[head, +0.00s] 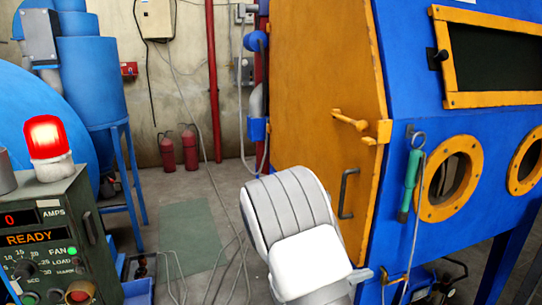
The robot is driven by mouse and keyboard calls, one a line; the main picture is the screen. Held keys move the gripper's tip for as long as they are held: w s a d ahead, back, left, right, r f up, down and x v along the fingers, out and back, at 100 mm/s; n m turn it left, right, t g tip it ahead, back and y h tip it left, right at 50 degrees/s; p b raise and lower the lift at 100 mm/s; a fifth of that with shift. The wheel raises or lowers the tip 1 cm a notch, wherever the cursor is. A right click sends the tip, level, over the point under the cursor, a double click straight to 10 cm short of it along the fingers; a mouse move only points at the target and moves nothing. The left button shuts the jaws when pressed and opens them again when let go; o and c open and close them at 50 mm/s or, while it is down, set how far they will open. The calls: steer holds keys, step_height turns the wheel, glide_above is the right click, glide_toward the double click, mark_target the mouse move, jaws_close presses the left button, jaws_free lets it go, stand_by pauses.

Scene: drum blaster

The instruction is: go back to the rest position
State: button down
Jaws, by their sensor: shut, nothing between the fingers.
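A white and grey rounded part of my own arm (295,225) rises from the bottom centre of the head view, in front of the orange cabinet door. My gripper and its fingers do not show in this view. The blue blasting cabinet (408,100) fills the right side. Its orange door (315,95) is shut, with an orange latch lever (350,121) lying across its edge and a dark handle (347,193) below. My arm part hides the door's lower left area.
A green control box (88,235) reading READY, with a lit red beacon (46,140), stands at left. A blue bin (137,291) sits beside it. Cables (238,255) lie on the floor. Two red extinguishers (178,150) stand by the back wall. A green floor patch (190,232) is mostly clear.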

steer(key=s+d+r+m+g+y, duration=0.1)
steer(key=s+r+m+g+y, duration=0.2)
steer(key=s+r+m, duration=0.35)
steer(key=s+r+m+g+y, duration=0.3)
steer(key=s+m, duration=0.5)
steer(key=s, duration=0.1)
steer(key=s+a+r+m+t+y, duration=0.5)
steer(key=s+a+r+m+y, duration=0.35)
steer(key=s+a+m, duration=0.2)
step_height(320, 180, up, 18)
steer(key=n+p, duration=0.1)
steer(key=p, duration=1.7)
steer(key=shift+s, duration=0.35)
